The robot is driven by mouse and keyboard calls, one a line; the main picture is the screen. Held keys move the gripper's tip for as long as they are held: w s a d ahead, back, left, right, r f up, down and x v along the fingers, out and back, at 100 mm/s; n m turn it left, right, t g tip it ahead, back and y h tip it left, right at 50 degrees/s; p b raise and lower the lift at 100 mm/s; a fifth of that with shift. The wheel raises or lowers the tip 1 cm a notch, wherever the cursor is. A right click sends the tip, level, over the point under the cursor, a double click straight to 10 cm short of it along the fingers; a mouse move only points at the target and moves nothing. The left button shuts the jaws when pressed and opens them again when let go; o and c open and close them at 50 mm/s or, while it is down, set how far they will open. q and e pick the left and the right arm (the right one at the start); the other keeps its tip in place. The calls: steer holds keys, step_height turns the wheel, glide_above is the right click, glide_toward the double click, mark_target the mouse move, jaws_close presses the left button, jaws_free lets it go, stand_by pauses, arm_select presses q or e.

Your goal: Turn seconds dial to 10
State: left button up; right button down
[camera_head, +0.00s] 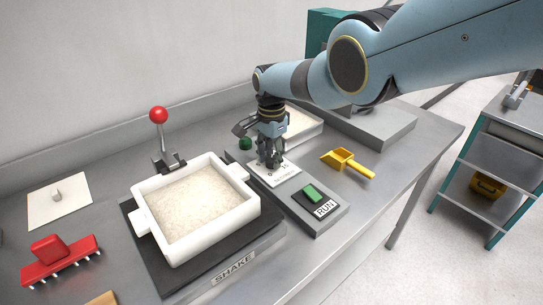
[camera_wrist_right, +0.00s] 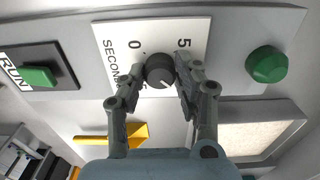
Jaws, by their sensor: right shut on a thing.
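The seconds dial is a dark round knob (camera_wrist_right: 160,70) on a white plate marked SECONDS (camera_wrist_right: 112,60), with a 0 and a 5 readable in the right wrist view. A small pale mark on the knob's rim points to the lower right of that view, away from the 0 and the 5. Other numbers are partly hidden by my fingers. My right gripper (camera_wrist_right: 160,78) is shut on the knob, one finger on each side. In the head view my right gripper (camera_head: 270,160) stands over the plate (camera_head: 284,181) and hides the knob. My left gripper is not in view.
A green RUN button (camera_head: 312,192) sits in front of the plate; a green knob (camera_head: 246,143) is behind. A white tray of pale grains (camera_head: 251,217) stands left on the shaker. A red-topped lever (camera_head: 158,116) rises behind it. A yellow scoop (camera_head: 347,163) lies right.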

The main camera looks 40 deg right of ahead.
mark_target(271, 158)
steer(key=c, duration=0.9)
jaws_free()
steer(key=shift+c, duration=0.2)
steer(key=shift+w+r, duration=0.1)
steer(key=shift+r, duration=0.35)
step_height(271, 158, up, 11)
